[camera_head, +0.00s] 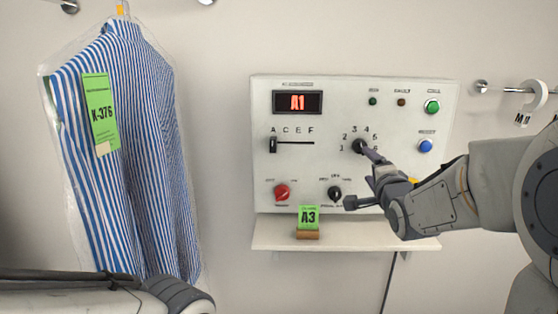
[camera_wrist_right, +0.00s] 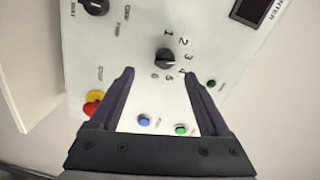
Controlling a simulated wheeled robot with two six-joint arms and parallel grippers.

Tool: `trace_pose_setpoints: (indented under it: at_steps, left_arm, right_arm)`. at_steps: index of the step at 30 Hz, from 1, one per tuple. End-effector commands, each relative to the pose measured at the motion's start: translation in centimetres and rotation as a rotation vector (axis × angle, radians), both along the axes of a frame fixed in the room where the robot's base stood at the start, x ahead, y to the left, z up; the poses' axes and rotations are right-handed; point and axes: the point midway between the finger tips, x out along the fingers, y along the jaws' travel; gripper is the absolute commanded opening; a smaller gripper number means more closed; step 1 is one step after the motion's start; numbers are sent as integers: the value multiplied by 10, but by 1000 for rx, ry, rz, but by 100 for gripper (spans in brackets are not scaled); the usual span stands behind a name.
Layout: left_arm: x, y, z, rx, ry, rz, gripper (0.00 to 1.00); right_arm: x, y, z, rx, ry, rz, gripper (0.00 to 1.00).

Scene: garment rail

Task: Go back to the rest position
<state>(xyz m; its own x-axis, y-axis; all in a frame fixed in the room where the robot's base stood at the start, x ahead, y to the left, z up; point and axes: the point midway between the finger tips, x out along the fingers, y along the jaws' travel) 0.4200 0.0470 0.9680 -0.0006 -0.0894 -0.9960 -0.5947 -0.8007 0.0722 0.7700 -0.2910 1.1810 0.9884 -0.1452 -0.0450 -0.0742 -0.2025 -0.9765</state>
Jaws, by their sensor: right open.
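My right gripper (camera_head: 358,178) reaches in from the right in front of the white control panel (camera_head: 228,0). Its jaws are open and hold nothing. In the right wrist view the gripper (camera_wrist_right: 159,72) has its two dark fingers spread, with the black numbered knob (camera_wrist_right: 167,58) just beyond the gap between the tips. The knob (camera_head: 359,146) also shows in the head view, by the upper finger; I cannot tell whether they touch. My left arm shows only in part at the lower left, and its gripper is out of view.
The panel has an A1 display (camera_head: 297,102), a lettered slider (camera_head: 273,145) at A, a red knob (camera_head: 282,192) and green and blue buttons. A bagged striped shirt (camera_head: 150,130) hangs at left.

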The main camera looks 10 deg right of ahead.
Motion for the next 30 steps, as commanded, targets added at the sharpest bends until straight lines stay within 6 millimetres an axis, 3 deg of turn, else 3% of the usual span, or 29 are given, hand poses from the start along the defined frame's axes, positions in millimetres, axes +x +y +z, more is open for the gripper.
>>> trace_pose_setpoints:
  at_steps: [5, 8, 12, 15, 18, 22, 25, 30]
  left_arm:
    - [0, 0, 15, 0, 0, 0, 55]
    - [0, 0, 25, 0, 0, 0, 55]
    - [0, 0, 36, 0, 0, 0, 55]
    - [0, 0, 44, 0, 0, 0, 55]
    - [0, 0, 50, 0, 0, 0, 55]
    - [0, 0, 55, 0, 0, 0, 55]
    - [0, 0, 57, 0, 0, 0, 55]
    - [0, 0, 57, 0, 0, 0, 55]
  right_arm:
    - [-18, 83, -40, -215, 281, 171, 80]
    - [-54, 142, -75, -414, 489, 356, 80]
    - [-129, 207, -116, -710, 728, 687, 80]
    - [-195, 235, -137, -926, 854, 961, 80]
    - [-257, 248, -149, -1113, 931, 1229, 80]
    - [-317, 248, -155, -1282, 976, 1503, 80]
    - [-342, 246, -156, -1348, 988, 1625, 80]
    - [-352, 243, -157, -1376, 992, 1681, 80]
